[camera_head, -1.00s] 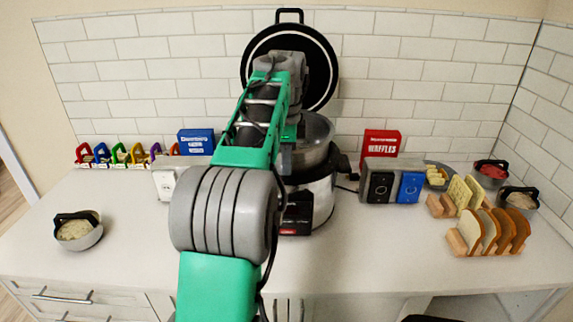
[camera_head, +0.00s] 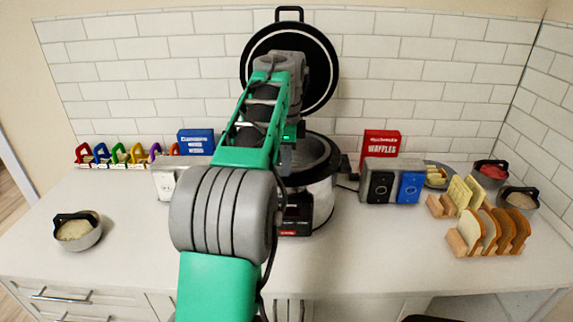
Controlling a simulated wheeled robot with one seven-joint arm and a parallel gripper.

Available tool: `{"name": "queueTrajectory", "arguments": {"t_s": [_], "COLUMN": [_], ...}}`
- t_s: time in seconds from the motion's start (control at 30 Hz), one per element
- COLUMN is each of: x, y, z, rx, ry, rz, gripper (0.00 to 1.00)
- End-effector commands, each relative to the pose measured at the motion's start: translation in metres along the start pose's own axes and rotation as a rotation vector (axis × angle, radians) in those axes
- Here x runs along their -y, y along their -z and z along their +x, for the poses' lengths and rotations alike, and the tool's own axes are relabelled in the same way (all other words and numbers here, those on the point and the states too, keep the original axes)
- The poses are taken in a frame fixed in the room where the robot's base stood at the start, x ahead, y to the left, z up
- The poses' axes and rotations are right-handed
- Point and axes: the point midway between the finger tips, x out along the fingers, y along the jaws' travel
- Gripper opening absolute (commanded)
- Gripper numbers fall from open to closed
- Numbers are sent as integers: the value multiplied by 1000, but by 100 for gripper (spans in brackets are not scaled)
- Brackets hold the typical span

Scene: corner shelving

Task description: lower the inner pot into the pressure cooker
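The pressure cooker (camera_head: 322,200) stands on the counter behind my arm, with its round lid (camera_head: 322,75) raised upright against the tiled wall. The inner pot (camera_head: 318,150) is grey metal. It sits down inside the cooker, its rim about level with the cooker's dark top rim. My gripper (camera_head: 289,158) is at the pot's left side, mostly hidden behind my green and grey arm. Its fingers are too hidden to tell whether they still hold the pot's rim.
A grey box with black and blue panels (camera_head: 381,186) and a red waffles box (camera_head: 382,145) stand close right of the cooker. A blue box (camera_head: 196,142) is at left. Bread slices in racks (camera_head: 486,232) are at right. A bowl (camera_head: 77,232) sits far left, with clear counter around it.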

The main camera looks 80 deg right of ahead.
Motion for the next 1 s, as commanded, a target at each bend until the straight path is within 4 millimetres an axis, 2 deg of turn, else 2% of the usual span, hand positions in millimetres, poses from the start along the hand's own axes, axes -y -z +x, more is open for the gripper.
{"name": "queueTrajectory", "arguments": {"t_s": [0.03, 0.57, 0.67, 0.73, 1.0], "x": [-9, -10, -10, -9, -8], "y": [-1, -1, -1, -1, 0], "z": [36, 38, 29, 16, -56], "rx": [7, 8, 8, 7, 3], "ry": [-73, -81, -76, -69, -25], "rz": [1, 1, 1, 2, 1], "gripper": [27, 27, 27, 27, 27]}}
